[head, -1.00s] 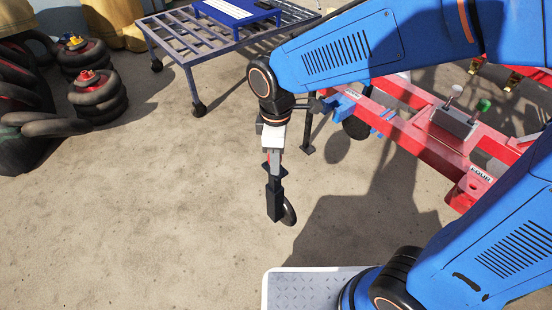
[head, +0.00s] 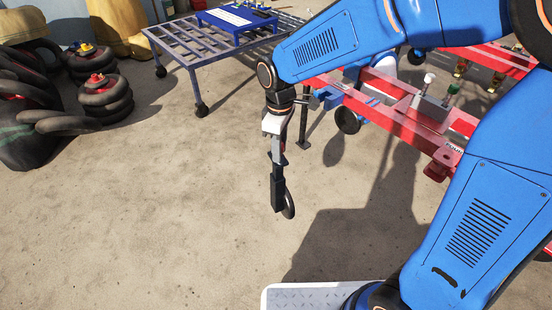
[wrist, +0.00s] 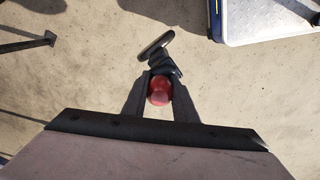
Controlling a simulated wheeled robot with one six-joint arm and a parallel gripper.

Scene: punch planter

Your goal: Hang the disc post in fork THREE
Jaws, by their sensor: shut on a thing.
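My gripper (head: 277,150) points down in the head view, over bare ground left of the red frame. It is shut on the disc post (head: 288,203), whose dark disc hangs below the fingers. In the wrist view my gripper (wrist: 158,95) holds the post's red round top (wrist: 159,91) between its fingers, and the dark disc (wrist: 155,44) shows beyond it, seen at a slant. The red planter frame (head: 390,118) stands to the right, partly hidden behind my blue arm. A label on it is only partly legible, and I cannot make out fork THREE.
A slatted metal cart (head: 205,48) with a blue tray (head: 237,18) stands at the back. Stacked dark rings (head: 103,98) lie at the left. A stand leg (head: 303,130) and a black wheel (head: 347,120) are right of my gripper. Open ground lies in front.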

